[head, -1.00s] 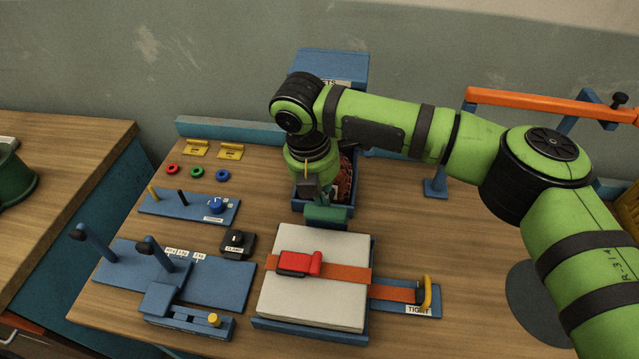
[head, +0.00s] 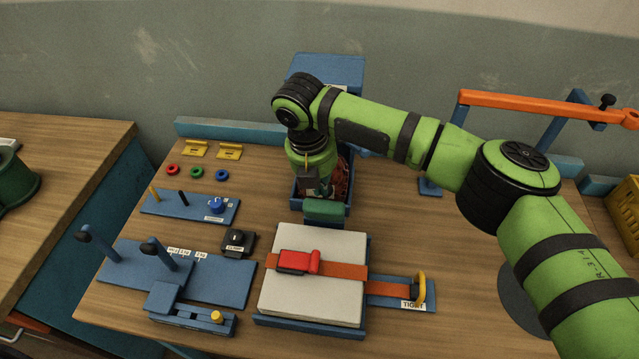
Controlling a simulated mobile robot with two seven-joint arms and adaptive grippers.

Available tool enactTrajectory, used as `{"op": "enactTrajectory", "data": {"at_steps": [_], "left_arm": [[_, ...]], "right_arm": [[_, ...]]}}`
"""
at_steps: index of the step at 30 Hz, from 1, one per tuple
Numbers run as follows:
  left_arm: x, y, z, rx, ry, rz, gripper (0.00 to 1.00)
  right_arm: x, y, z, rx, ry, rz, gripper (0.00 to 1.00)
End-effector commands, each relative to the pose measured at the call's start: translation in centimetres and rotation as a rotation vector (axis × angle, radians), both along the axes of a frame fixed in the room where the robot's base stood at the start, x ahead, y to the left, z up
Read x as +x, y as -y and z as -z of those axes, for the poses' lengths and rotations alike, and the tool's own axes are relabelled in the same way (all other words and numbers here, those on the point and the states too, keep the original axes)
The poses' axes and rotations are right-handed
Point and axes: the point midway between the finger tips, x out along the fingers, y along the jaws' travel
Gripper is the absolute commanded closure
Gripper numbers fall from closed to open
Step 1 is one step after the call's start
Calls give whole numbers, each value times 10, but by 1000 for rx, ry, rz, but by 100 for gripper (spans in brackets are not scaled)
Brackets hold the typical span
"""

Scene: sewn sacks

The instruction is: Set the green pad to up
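The green pad (head: 325,209) is at the front end of a blue open-topped box (head: 300,203), behind the strapped white block. Its broad face is turned toward me; I cannot tell its exact setting. My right gripper (head: 311,188) points down from the green arm, just behind and above the pad's left part. Its fingers are small, dark and partly merged with the box, so their opening and any contact with the pad are unclear. My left gripper is out of view.
A white block (head: 308,306) with an orange strap (head: 345,271) stands in front of the pad. Left are a black clamp knob (head: 238,240) and a blue panel with levers (head: 225,284). A blue bin (head: 330,68) stands behind. Bare wood lies right of the box.

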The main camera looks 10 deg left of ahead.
Motion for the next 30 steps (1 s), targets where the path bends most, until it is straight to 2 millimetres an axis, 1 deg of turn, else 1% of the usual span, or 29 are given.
{"op": "enactTrajectory", "data": {"at_steps": [4, 8, 11, 18, 21, 25, 30], "left_arm": [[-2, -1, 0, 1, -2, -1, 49], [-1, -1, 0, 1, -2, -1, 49], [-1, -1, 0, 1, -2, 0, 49], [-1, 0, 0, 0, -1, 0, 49], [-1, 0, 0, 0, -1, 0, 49], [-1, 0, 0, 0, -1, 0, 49], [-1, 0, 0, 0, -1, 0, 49]], "right_arm": [[1, 2, 1, -3, 0, 4, 100], [-1, 0, -10, -1, 1, 3, 100], [-3, -3, -28, 0, 2, 1, 100], [-11, -10, -81, 1, 4, -1, 100], [-14, -12, -98, 1, 3, 0, 100], [-16, -13, -113, 0, 3, 1, 100], [-18, -14, -120, 0, 2, 0, 100]]}}
